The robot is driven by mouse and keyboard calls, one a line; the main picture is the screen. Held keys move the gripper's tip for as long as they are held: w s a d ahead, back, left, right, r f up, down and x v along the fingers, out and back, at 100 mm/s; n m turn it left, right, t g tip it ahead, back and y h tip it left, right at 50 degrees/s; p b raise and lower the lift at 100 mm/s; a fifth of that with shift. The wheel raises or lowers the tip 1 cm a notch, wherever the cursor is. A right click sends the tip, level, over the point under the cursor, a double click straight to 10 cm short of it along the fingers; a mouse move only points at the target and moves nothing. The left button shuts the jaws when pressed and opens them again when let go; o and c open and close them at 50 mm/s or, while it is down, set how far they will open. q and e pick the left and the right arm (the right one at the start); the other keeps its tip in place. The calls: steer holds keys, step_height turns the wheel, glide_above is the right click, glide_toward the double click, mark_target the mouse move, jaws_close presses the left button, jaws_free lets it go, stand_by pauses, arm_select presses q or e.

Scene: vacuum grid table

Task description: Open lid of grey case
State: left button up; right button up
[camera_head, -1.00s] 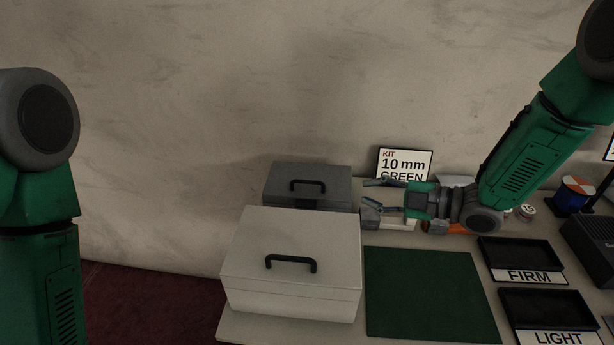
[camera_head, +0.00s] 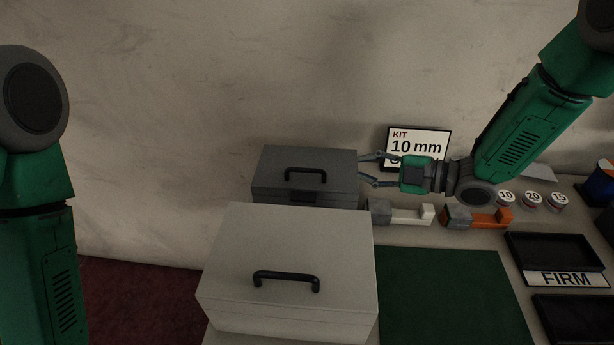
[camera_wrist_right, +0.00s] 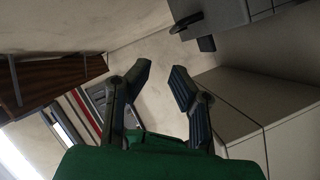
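The grey case (camera_head: 262,165) stands at the back of the table in the head view, lid closed, with a black handle (camera_head: 305,173) on its top. My right gripper (camera_head: 368,169) is open and empty just to the right of the case, its fingers pointing left at it. I cannot tell whether a finger touches the case. The right wrist view also shows the open fingers (camera_wrist_right: 162,80), with part of the grey case (camera_wrist_right: 218,18) beyond them. Only my left arm (camera_head: 40,190) shows at the left edge; its gripper is out of view.
A larger light case (camera_head: 240,250) with a black handle stands in front of the grey case. To the right are a green mat (camera_head: 450,290), a white clamp-like tool (camera_head: 405,216), an orange one (camera_head: 480,218), a kit sign (camera_head: 418,146) and black trays (camera_head: 550,250).

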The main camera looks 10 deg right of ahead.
mark_target(315, 172)
steer(key=f+x, duration=0.1)
steer(key=x, duration=0.3)
steer(key=f+x, duration=0.1)
steer(key=x, duration=0.4)
steer(key=f+b+x, duration=0.1)
steer(key=x, duration=0.4)
steer(key=shift+s+d, duration=0.15)
steer(key=shift+d, duration=0.2)
steer(key=shift+w+a+f, duration=0.1)
steer(key=shift+w+a, duration=0.15)
steer(key=shift+a, duration=0.2)
steer(key=shift+c, duration=0.5)
jaws_close()
